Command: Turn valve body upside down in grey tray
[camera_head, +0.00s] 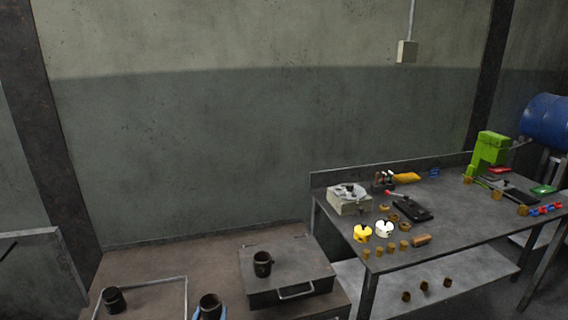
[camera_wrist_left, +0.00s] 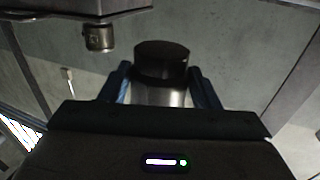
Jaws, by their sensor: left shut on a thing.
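My left gripper (camera_head: 210,314) shows at the bottom edge of the head view, its blue fingertips on either side of a dark, round valve body (camera_head: 209,300). In the left wrist view my left gripper (camera_wrist_left: 161,88) is shut on this valve body (camera_wrist_left: 161,62), which has a black end and a shiny metal part between the fingers. In the head view the valve body appears just right of the thin-rimmed grey tray (camera_head: 186,294); its height is hard to tell. Another dark valve body (camera_head: 113,301) stands inside the tray. My right gripper is out of view.
A grey box with a handle (camera_head: 296,291) stands right of the tray, with a dark valve body (camera_head: 262,264) on its lid. That valve body also shows in the wrist view (camera_wrist_left: 100,38). A workbench (camera_head: 455,218) with many small parts stands further right.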

